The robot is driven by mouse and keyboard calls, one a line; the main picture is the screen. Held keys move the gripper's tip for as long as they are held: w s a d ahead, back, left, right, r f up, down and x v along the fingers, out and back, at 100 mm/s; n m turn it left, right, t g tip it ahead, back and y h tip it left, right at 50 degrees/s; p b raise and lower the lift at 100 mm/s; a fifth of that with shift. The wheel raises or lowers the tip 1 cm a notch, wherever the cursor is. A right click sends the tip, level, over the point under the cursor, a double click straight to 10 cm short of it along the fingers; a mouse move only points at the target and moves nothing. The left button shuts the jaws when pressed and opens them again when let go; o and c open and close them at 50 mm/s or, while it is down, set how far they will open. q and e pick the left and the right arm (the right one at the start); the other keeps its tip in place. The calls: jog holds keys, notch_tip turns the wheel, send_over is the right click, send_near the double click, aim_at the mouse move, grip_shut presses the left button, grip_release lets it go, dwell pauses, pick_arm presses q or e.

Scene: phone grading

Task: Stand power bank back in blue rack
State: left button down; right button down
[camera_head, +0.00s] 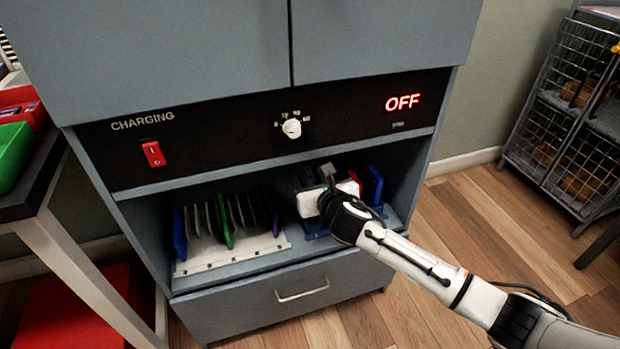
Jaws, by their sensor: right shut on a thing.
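My right gripper (330,185) reaches into the open bay of the grey cabinet from the lower right. It is shut on a white block, which I take to be the power bank (309,203). The blue rack (376,185) stands in the right part of the bay, and part of it also shows below the white block. The power bank is at the rack, but my gripper and wrist cover much of both. I cannot tell whether the power bank touches the rack or is seated in it. My left gripper is not in view.
A white slotted holder (232,256) with several upright thin devices stands left in the bay. Above is a black panel (225,128) with a red switch, a dial and a lit OFF sign. A drawer handle (302,291) is below. A wire shelf (560,130) stands far right.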

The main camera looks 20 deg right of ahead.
jog(key=shift+s+r+p, duration=0.1)
jog(key=shift+p, duration=0.35)
dwell(1.0)
jog(key=shift+f, duration=0.25)
jog(key=shift+f+b, duration=0.85)
jog(key=shift+f, duration=0.4)
jog(key=shift+f+b, duration=0.4)
jog(key=shift+f, duration=0.2)
jog(key=shift+f, duration=0.4)
jog(key=c, duration=1.7)
grip_release()
jog(key=shift+o, duration=0.3)
